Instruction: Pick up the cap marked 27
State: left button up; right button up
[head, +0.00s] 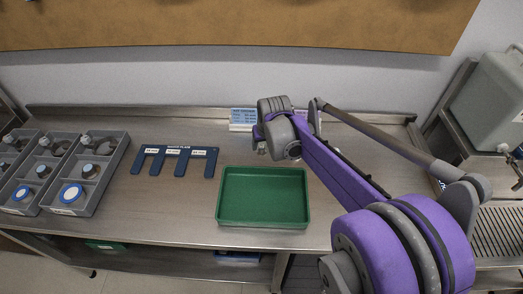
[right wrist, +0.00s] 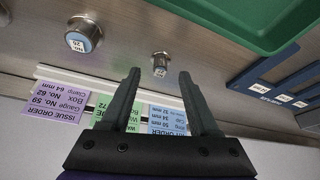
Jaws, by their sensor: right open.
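In the right wrist view my right gripper (right wrist: 159,75) is open and empty, its two dark fingers spread apart. A small metal cap (right wrist: 160,61) with a pale label shows between the fingertips, apparently beyond them on the steel bench. Its number is too small to read surely. My left gripper is not in view.
A green tray (head: 262,223) stands at the bench front. A blue slotted rack (head: 180,152) lies left of it, and grey compartment bins (head: 106,176) with round parts stand farther left. Order cards (head: 242,116) stand at the back, close to my right gripper. The bench between bins and rack is clear.

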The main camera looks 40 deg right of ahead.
aim_at(262, 148)
jog(key=x, duration=0.4)
jog(key=shift+w+d+f, duration=0.15)
jog(key=shift+w+f, duration=0.1)
jog(key=shift+w, duration=0.15)
grip_shut()
